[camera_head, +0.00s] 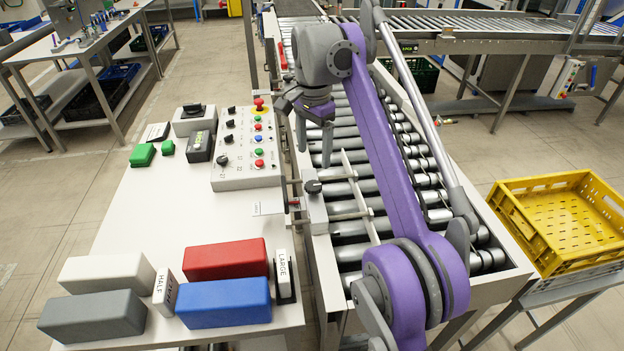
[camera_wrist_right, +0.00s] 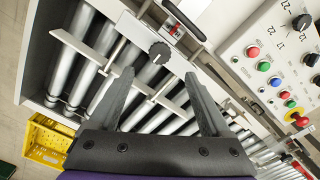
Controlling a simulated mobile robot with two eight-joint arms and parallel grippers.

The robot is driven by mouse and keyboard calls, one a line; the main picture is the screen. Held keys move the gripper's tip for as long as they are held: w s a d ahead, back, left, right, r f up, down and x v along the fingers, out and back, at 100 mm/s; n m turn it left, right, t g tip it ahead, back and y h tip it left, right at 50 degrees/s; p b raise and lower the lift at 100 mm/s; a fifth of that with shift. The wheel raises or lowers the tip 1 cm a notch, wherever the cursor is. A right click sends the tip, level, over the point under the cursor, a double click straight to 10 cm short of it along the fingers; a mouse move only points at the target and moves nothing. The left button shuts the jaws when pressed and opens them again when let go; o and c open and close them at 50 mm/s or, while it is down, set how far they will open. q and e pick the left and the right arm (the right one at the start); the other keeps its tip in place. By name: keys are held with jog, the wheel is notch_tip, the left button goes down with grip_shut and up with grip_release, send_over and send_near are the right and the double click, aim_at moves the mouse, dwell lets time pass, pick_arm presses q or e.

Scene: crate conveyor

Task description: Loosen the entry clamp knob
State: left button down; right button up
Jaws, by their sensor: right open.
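A black ridged clamp knob (camera_head: 313,187) sits on a pale bracket block at the near left rail of the roller conveyor (camera_head: 340,130). In the right wrist view the knob (camera_wrist_right: 159,52) is near the top centre, a little beyond the fingertips. My right gripper (camera_head: 315,148) points down above the conveyor's left side, farther back than the knob. Its two fingers are spread apart with nothing between them; the same gripper (camera_wrist_right: 158,80) fills the lower middle of the wrist view. The knob is clear of the fingers. My left gripper is not in view.
A control panel (camera_head: 240,182) with coloured buttons stands left of the conveyor. Red (camera_head: 226,259), blue (camera_head: 224,303), grey (camera_head: 92,316) and white (camera_head: 106,272) blocks lie on the table. A thin guide rail (camera_head: 358,196) crosses the rollers. A yellow crate (camera_head: 520,230) is at right.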

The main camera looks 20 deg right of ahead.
aim_at(314, 185)
notch_tip(314, 185, down, 9)
jog(key=shift+b, duration=1.15)
grip_shut()
